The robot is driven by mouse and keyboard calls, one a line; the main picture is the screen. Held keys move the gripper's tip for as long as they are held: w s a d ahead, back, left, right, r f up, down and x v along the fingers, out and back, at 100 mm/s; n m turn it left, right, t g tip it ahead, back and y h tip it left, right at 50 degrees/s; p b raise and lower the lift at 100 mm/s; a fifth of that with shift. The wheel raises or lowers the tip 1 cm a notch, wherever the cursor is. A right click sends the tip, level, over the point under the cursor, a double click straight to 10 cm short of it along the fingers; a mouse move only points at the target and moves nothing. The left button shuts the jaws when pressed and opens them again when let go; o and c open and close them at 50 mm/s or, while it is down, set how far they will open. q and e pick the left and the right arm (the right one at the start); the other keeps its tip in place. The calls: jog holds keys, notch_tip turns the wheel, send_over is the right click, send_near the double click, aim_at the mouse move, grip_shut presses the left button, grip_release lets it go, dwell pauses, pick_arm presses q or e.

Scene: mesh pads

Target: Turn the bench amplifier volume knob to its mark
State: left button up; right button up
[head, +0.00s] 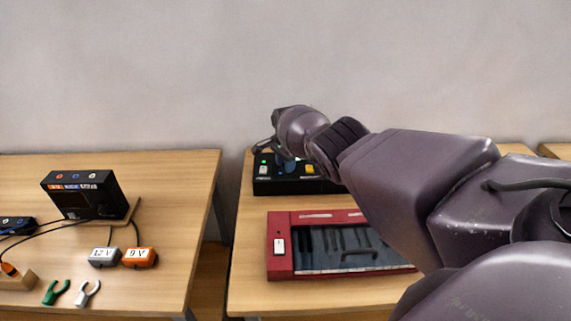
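A low black box with a green light, a pale button and a yellow button (265,186) stands at the back of the right table; it looks like the bench amplifier. My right arm comes in from the right, and its gripper (285,164) reaches down onto the top of this box from above. The wrist covers much of the gripper and the box's upper face, so I cannot tell whether the fingers are open or shut. The volume knob and its mark cannot be made out; they may be hidden by the gripper. My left gripper is not in view.
A red keyboard-like unit (282,262) lies in front of the black box, partly under my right arm. On the left table are a black instrument (85,195), a grey 12 V block (104,257), an orange 9 V block (140,257) and clips. A gap separates the tables.

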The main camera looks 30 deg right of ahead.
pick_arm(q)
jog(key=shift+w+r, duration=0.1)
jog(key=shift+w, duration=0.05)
pick_arm(e)
jog(key=shift+o, duration=1.3)
jog(key=shift+r, duration=0.3)
notch_tip(320, 180, up, 4)
jog(key=p, duration=0.3)
jog(key=shift+r+p, duration=0.1)
jog(key=shift+p, duration=0.2)
notch_tip(320, 180, up, 3)
jog(key=shift+r+p, duration=0.15)
jog(key=shift+p, duration=1.05)
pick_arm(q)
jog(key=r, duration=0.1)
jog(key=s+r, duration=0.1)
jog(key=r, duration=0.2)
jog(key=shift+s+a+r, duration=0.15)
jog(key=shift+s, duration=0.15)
pick_arm(e)
notch_tip(320, 180, up, 3)
jog(key=shift+f, duration=0.15)
